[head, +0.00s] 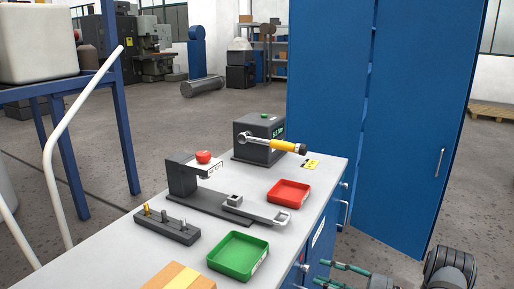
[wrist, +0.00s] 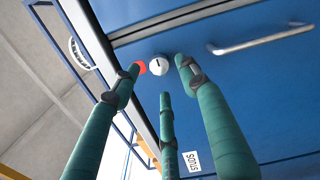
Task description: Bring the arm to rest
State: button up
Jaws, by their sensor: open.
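My gripper (head: 321,272) is at the bottom right of the head view, beside the right end of the workbench and below its top. My dark arm link (head: 450,270) shows to the right of it. In the wrist view my gripper (wrist: 160,76) has three green fingers spread apart with nothing held between them. They point toward the blue drawer front (wrist: 240,75) of the bench. A round white lock (wrist: 160,60) shows between the fingertips. Whether any finger touches the front cannot be told.
A blue cabinet (head: 410,120) stands behind. A drawer handle (wrist: 262,39) sticks out.

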jog(key=v, duration=0.8)
jog(key=shift+n, duration=0.3)
jog(key=x, duration=1.2)
jog(key=shift+w+a+f+b, duration=0.2)
jog(key=shift+a+b, duration=0.15)
jog(key=n+b, duration=0.1)
jog(key=n, duration=0.1)
jog(key=shift+n+b, duration=0.3)
jog(key=shift+n, duration=0.1)
jog(key=n+b, duration=0.4)
jog(key=n, duration=0.1)
jog(key=shift+f+n, duration=0.2)
jog(key=shift+n, duration=0.1)
jog(key=n+b, duration=0.4)
jog(key=shift+n, duration=0.3)
jog(key=n+b, duration=0.4)
jog(key=shift+s+d+r+n, duration=0.2)
jog(key=shift+s+d, duration=0.1)
jog(key=shift+d, duration=0.3)
jog(key=shift+s+d+r+n, duration=0.15)
jog(key=shift+s+d, duration=0.15)
jog(key=shift+d, duration=0.3)
